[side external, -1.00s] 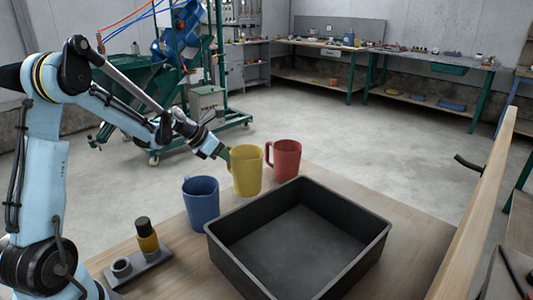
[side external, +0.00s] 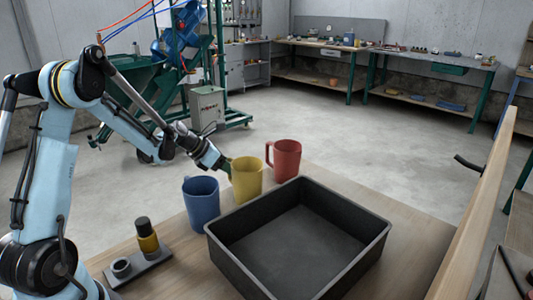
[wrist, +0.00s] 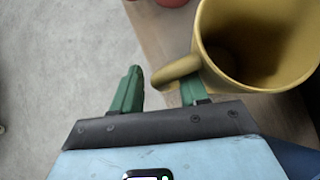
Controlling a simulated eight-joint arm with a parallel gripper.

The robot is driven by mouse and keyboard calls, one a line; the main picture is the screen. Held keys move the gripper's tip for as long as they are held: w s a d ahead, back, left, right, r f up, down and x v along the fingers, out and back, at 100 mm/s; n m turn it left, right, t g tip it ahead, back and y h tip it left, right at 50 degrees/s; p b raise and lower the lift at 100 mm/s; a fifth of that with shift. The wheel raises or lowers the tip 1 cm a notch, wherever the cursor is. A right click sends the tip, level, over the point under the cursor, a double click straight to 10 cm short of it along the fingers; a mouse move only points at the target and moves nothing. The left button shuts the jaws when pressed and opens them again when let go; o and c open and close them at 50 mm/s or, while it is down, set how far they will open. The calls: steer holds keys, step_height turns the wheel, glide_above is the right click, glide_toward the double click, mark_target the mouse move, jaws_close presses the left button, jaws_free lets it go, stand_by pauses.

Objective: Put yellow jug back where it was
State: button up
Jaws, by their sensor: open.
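The yellow jug (side external: 247,180) stands upright on the table between the blue jug and the red jug, close behind the black tray. The blue jug (side external: 201,204) is to its left and nearer. The red jug (side external: 286,160) is to its right and farther back; part of it shows at the top of the wrist view (wrist: 172,2). My gripper (side external: 226,167) is at the left side of the yellow jug. In the wrist view its green fingers (wrist: 162,88) are apart, with the yellow jug's handle (wrist: 178,71) at the fingertips, the right finger partly under it.
The empty black tray (side external: 375,238) takes up the middle of the wooden table (side external: 412,225). A small grey holder (side external: 140,270) with a black and yellow bottle (side external: 147,238) stands at the front left. The table right of the tray is clear.

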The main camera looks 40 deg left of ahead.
steer(key=shift+r, duration=0.1)
steer(key=v, duration=1.2)
steer(key=s+d+m, duration=0.1)
steer(key=d+m, duration=0.3)
steer(key=m, duration=0.1)
steer(key=s+d+r+m+g, duration=0.1)
steer(key=d+m, duration=0.3)
steer(key=s+d+m+y, duration=0.1)
steer(key=d+m, duration=0.4)
steer(key=shift+s+d+r+m+g, duration=0.1)
steer(key=shift+s+r+m+g, duration=0.2)
steer(key=shift+g, duration=0.1)
steer(key=s+d+m, duration=0.2)
steer(key=m, duration=0.3)
steer(key=s+d+m+y, duration=0.1)
steer(key=s+d+m, duration=0.1)
steer(key=m, duration=0.3)
steer(key=s+d+f+m, duration=0.1)
steer(key=d+m, duration=0.2)
steer(key=m, duration=0.2)
steer(key=shift+s+d, duration=0.25)
steer(key=shift+s, duration=0.15)
steer(key=m, duration=0.1)
steer(key=s+d+m, duration=0.1)
steer(key=m, duration=0.1)
steer(key=shift+f+y, duration=0.1)
steer(key=shift+y, duration=0.2)
